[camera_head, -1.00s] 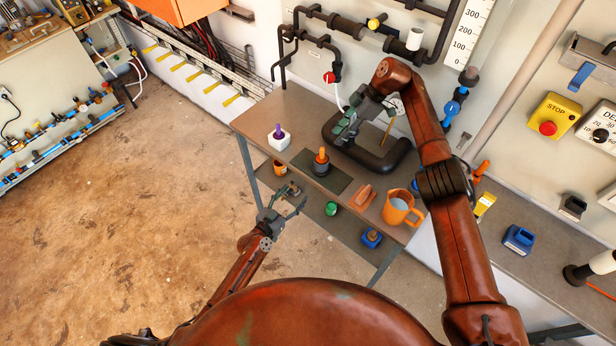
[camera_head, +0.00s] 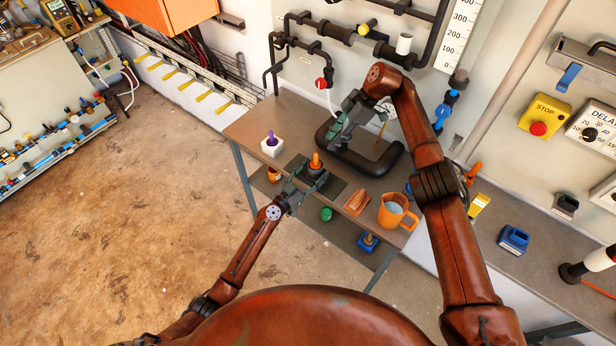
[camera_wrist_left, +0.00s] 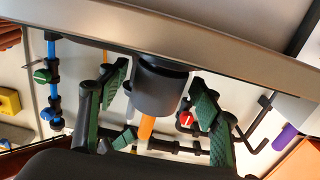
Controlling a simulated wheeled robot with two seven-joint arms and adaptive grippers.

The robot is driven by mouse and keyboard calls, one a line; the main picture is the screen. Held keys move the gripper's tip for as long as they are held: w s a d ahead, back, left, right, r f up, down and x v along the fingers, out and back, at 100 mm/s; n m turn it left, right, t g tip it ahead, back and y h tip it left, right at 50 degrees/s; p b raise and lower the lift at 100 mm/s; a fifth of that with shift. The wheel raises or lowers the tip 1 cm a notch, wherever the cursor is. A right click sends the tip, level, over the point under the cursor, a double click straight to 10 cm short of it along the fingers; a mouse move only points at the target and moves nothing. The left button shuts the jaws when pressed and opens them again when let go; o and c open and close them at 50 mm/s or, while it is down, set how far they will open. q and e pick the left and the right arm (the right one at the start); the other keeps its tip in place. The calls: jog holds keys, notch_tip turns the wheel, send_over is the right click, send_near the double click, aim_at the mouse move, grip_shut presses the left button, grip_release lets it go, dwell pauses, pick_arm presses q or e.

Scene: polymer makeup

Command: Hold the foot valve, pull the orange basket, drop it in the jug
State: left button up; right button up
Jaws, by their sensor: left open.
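The foot valve (camera_head: 314,173) stands upright on a dark mat on the table. It has a dark round body, and the orange basket (camera_head: 315,159) sticks up from its top. My left gripper (camera_head: 305,179) is open and close to the valve on its near side. In the left wrist view, which is upside down, the valve body (camera_wrist_left: 160,88) and orange basket (camera_wrist_left: 147,127) show between the spread green-padded fingers, with gaps on both sides. The orange jug (camera_head: 390,216) with pale contents stands at the table's right end. My right gripper (camera_head: 348,122) is over the black bent pipe; its fingers are unclear.
The black bent pipe (camera_head: 375,168) lies behind the valve. A white block with a purple plug (camera_head: 272,146) stands left of it, and an orange-brown block (camera_head: 357,201) lies between mat and jug. A lower shelf holds a green piece (camera_head: 326,214) and a blue piece (camera_head: 367,241).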

pick_arm(q)
jog(key=shift+w+d, duration=0.25)
jog(key=shift+w, duration=0.1)
jog(key=shift+c, duration=0.2)
